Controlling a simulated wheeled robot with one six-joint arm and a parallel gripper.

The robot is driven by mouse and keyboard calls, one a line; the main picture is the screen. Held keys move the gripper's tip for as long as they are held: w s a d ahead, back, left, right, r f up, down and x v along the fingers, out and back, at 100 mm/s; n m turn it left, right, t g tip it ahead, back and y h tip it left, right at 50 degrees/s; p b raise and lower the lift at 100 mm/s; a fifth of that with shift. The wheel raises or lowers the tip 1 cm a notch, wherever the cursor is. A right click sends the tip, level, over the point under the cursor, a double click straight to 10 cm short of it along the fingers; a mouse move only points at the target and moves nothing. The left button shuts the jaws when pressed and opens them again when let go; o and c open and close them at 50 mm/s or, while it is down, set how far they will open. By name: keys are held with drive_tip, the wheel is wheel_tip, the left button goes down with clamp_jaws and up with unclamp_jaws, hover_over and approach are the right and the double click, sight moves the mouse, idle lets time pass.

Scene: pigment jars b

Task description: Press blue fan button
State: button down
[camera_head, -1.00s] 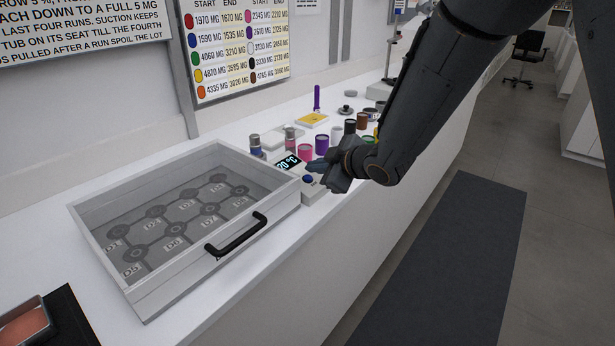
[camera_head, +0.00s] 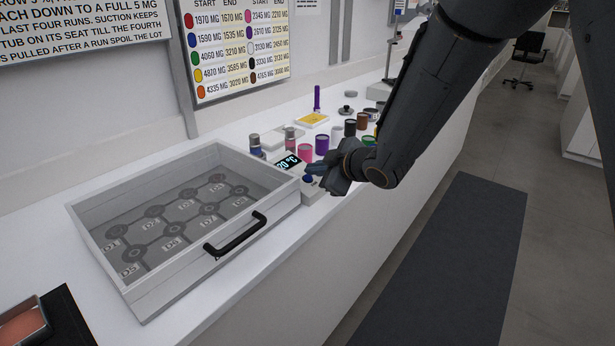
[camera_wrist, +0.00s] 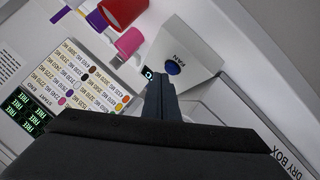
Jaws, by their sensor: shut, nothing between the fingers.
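The blue fan button (camera_wrist: 172,68) sits on a white control box (camera_wrist: 190,48) marked FAN in the wrist view. In the head view the blue button (camera_head: 308,178) shows at my fingertips, on the box beside the "20 °C" display (camera_head: 288,164). My gripper (camera_head: 318,172) is shut and empty, with its fingers just over the button's box. In the wrist view my gripper (camera_wrist: 160,88) has its closed tips just short of the button in the picture. I cannot tell whether they touch it.
The grey-white dry box (camera_head: 150,285) with a black handle (camera_head: 235,235) stands left of the control box. Pink (camera_head: 305,152) and purple (camera_head: 322,144) jars, with several others, stand close behind my gripper. A dark mat (camera_head: 440,260) lies on the floor.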

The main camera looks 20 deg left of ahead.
drive_tip(key=shift+a+f+b, duration=0.1)
drive_tip(key=shift+f+b, duration=0.2)
drive_tip(key=shift+f, duration=0.15)
idle(0.4)
drive_tip(key=shift+r, duration=0.15)
drive_tip(key=shift+s+d+r+p, duration=0.1)
drive_tip(key=shift+d+r+p, duration=0.1)
drive_tip(key=shift+r+p, duration=0.6)
wheel_tip(320, 180, up, 6)
drive_tip(key=d+p, duration=0.1)
drive_tip(key=p, duration=0.4)
drive_tip(key=shift+s+d, duration=0.25)
drive_tip(key=shift+s, duration=0.05)
drive_tip(key=shift+d+f, duration=0.1)
drive_tip(key=shift+f, duration=0.05)
